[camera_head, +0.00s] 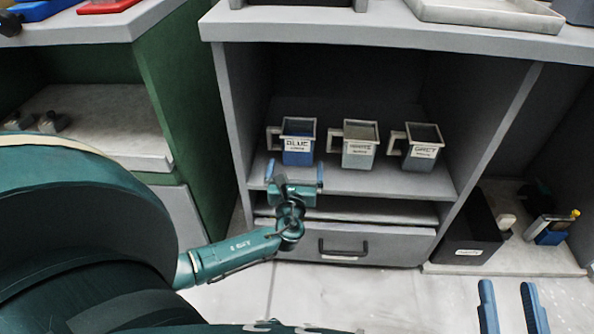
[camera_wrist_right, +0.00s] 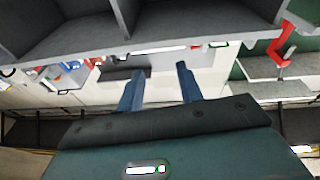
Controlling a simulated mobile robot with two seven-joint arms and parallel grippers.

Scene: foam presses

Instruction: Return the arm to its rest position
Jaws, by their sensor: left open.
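My left gripper (camera_head: 295,172) is in front of the cabinet's middle shelf, just below the blue-labelled container (camera_head: 298,150) in the head view. Its two blue fingers are spread and nothing shows between them. My right gripper (camera_head: 507,287) is at the lower right of the head view, with only its two blue fingers showing, apart. In the right wrist view its fingers (camera_wrist_right: 159,78) are also apart, with nothing between them.
A white-labelled container (camera_head: 360,148) and a grey-labelled container (camera_head: 422,150) stand on the same shelf. Below is a drawer with a dark handle (camera_head: 343,250). A black bin (camera_head: 467,230) stands at right. Pale floor (camera_head: 400,300) is open in front.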

